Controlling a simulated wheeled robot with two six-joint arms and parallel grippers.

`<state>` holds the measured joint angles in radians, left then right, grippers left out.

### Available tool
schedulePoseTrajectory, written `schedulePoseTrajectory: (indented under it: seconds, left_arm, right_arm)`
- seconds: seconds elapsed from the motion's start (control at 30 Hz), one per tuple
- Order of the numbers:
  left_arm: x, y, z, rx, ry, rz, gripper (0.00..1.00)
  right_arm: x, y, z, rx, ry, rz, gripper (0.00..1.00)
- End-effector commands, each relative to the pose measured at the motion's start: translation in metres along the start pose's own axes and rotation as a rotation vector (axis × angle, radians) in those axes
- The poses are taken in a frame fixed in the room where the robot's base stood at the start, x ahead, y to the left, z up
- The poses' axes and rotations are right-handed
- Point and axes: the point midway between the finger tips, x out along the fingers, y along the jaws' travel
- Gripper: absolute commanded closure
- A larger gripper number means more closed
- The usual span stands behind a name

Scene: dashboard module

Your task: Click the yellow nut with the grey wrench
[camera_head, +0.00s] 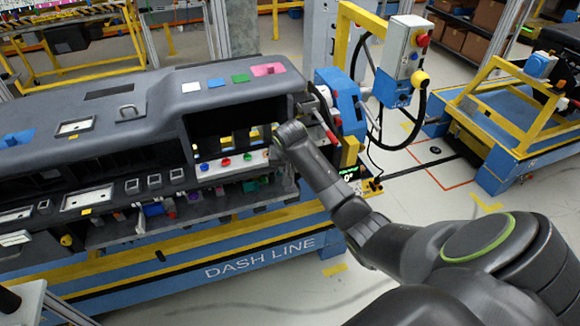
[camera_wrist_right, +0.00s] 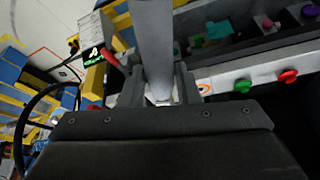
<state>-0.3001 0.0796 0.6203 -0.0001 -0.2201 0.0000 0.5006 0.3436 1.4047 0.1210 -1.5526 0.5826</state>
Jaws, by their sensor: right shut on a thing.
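My right gripper (camera_wrist_right: 160,90) is shut on the grey wrench (camera_wrist_right: 152,40), whose shaft runs up out of the top of the right wrist view. In the head view my right arm reaches to the right end of the dashboard module; its wrist covers the gripper and wrench there. A white strip (camera_wrist_right: 222,80) carries a green nut (camera_wrist_right: 243,86) and a red nut (camera_wrist_right: 288,76). A small orange-yellow ring (camera_wrist_right: 204,89) shows on the strip just beside the gripper. I cannot tell if it is the yellow nut. The wrench's far end is out of view. My left gripper is not in view.
The dashboard module (camera_head: 130,100) rests on a blue and yellow line stand (camera_head: 230,262). The white strip sits inside its open recess (camera_head: 225,125), whose edges are close to my right arm. A blue machine with a control box (camera_head: 405,45) stands at the right.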

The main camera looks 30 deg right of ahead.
Motion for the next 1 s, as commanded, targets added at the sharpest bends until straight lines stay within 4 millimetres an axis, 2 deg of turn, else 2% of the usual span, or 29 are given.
schedulePoseTrajectory:
  seconds: [1.0]
  left_arm:
    - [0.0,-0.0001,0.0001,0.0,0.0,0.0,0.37]
  right_arm:
    - [0.0008,-0.0069,0.0005,0.049,-0.002,0.021,1.0]
